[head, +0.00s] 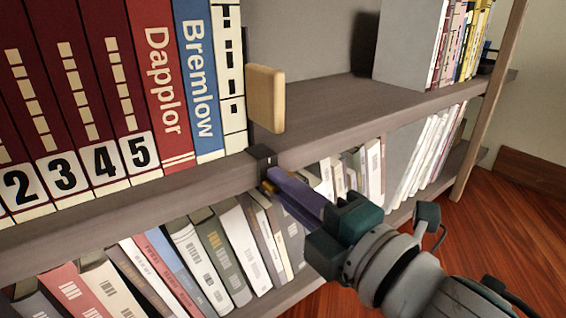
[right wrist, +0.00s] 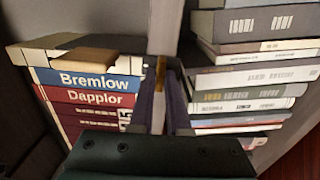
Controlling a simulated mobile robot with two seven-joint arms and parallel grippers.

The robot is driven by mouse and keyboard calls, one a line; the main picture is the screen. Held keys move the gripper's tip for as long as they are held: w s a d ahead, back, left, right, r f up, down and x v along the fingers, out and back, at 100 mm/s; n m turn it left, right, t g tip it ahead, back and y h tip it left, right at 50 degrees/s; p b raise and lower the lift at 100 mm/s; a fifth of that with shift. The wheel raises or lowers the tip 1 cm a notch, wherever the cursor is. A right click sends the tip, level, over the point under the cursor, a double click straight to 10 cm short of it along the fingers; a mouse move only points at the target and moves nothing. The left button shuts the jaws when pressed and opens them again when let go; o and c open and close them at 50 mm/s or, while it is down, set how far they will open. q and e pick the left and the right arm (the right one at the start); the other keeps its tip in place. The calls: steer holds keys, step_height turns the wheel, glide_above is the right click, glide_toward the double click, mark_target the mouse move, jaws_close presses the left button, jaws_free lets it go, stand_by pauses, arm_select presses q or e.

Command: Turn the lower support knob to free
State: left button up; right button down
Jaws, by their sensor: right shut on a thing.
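The lower support knob (head: 268,187) is a small brass-coloured piece under a dark clamp (head: 262,156) on the front edge of the shelf board. A tan wooden support block (head: 266,98) stands above the clamp, against the end of the book row. My right gripper (head: 274,182) reaches in from the lower right, its purple fingers shut on the knob and hiding most of it. In the right wrist view the brass knob (right wrist: 160,72) shows between the fingertips. The knob's exact turn cannot be read. My left gripper is not in view.
Large numbered red volumes (head: 70,90), a Dapplor book (head: 160,85) and a blue Bremlow book (head: 200,80) stand left of the block. Smaller books (head: 185,260) fill the shelf below, close to my fingers.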

steer(key=c, duration=0.9)
jaws_free()
steer(key=p+v, duration=0.4)
steer(key=v, duration=0.6)
steer(key=shift+p, duration=0.35)
